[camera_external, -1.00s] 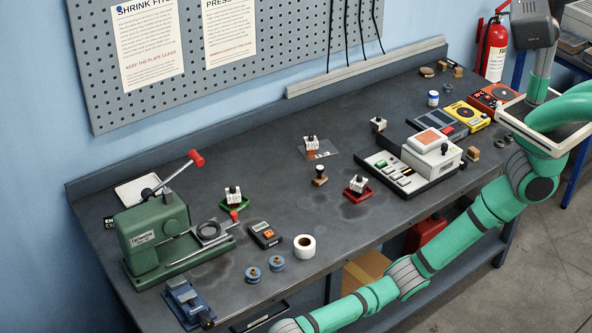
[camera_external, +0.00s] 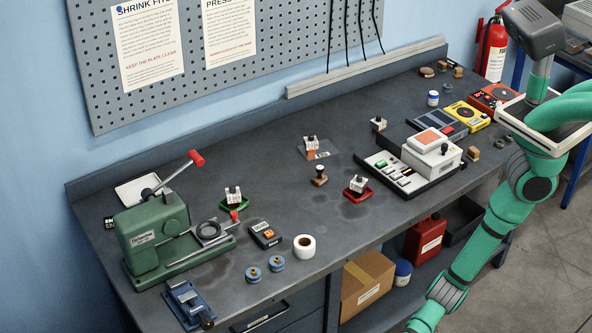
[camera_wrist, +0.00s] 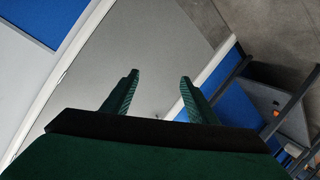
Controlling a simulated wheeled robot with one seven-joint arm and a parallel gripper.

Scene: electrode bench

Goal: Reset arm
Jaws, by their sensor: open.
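My gripper (camera_wrist: 158,82) shows in the wrist view with its two green fingers apart and nothing between them. Beyond the fingers are a grey surface, a white edge and blue panels. In the external view my green arm runs down the right side, in front of the bench, and leaves the picture at the bottom. The gripper itself is outside that view. No object touches the fingers.
The dark bench (camera_external: 270,190) carries a green press (camera_external: 155,235), a white device (camera_external: 432,155), a tape roll (camera_external: 304,246) and several small blocks. A cardboard box (camera_external: 367,285) and a red can (camera_external: 425,240) stand on the shelf below. Floor is open at right.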

